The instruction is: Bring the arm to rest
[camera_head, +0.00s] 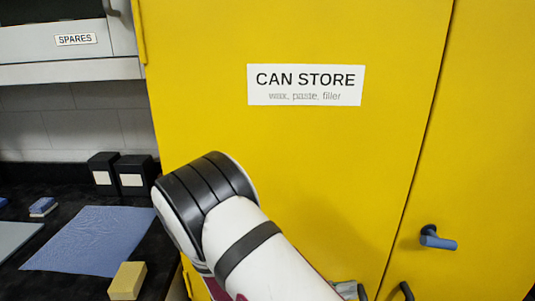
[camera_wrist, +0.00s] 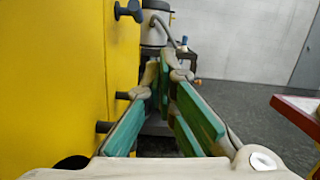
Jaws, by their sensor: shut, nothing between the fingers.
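My arm, white with black bands, crosses the lower middle of the head view in front of the yellow can store cabinet (camera_head: 300,150). It is bent, with its elbow raised toward the left. My gripper (camera_wrist: 165,78) shows in the wrist view, its green-padded fingers shut with nothing held. The yellow cabinet also stands close along the left of the wrist view (camera_wrist: 55,75), beside the fingers. I cannot tell whether they touch it. In the head view the gripper is not clearly seen.
A blue handle (camera_head: 437,238) sticks out from the cabinet's right door. A dark worktop at left bears a blue cloth (camera_head: 95,240), a yellow block (camera_head: 127,281) and two black boxes. In the wrist view, a red-edged table (camera_wrist: 299,112) stands at right, with open grey floor before it.

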